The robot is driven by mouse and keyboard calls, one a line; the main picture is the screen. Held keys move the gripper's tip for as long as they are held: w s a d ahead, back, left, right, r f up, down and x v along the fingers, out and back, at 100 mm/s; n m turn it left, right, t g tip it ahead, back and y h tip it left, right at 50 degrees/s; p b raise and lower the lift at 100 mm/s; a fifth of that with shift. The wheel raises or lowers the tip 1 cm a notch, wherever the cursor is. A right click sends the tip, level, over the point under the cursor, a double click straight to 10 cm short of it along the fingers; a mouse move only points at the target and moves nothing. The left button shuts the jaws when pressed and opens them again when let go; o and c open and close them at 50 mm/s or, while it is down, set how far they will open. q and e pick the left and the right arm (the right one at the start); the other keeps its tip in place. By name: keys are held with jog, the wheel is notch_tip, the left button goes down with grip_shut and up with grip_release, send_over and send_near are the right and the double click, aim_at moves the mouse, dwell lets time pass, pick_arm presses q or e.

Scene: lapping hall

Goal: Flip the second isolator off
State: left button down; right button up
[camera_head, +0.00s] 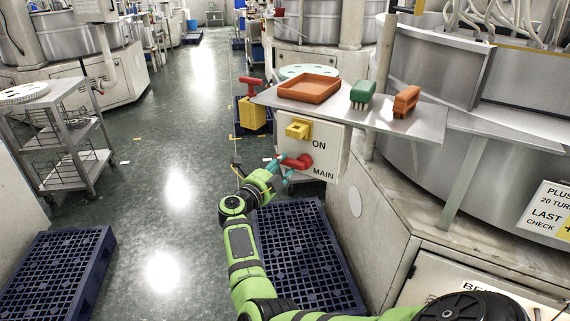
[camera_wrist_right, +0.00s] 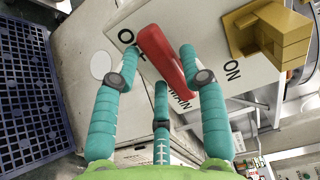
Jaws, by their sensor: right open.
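A white panel (camera_head: 327,136) carries a yellow isolator (camera_head: 298,130) above a red isolator handle (camera_head: 295,162), with the words ON and MAIN beside them. My right gripper (camera_head: 279,170) is at the red handle, in front of the panel. In the right wrist view the red handle (camera_wrist_right: 160,58) lies slanted between the spread fingers of my right gripper (camera_wrist_right: 157,62). Lettering to the left of the handle is partly hidden by a finger and the handle. The yellow isolator (camera_wrist_right: 272,33) stands to the right, clear of the fingers. My left gripper is out of view.
Above the panel, a metal shelf (camera_head: 420,126) holds an orange tray (camera_head: 309,88), a green brush (camera_head: 362,94) and an orange brush (camera_head: 406,101). A blue pallet (camera_head: 310,255) lies on the floor below. A yellow thing with a red top (camera_head: 251,112) stands behind. The aisle at left is clear.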

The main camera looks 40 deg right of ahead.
jog(key=v, duration=0.5)
jog(key=shift+r, duration=0.1)
dwell(0.3)
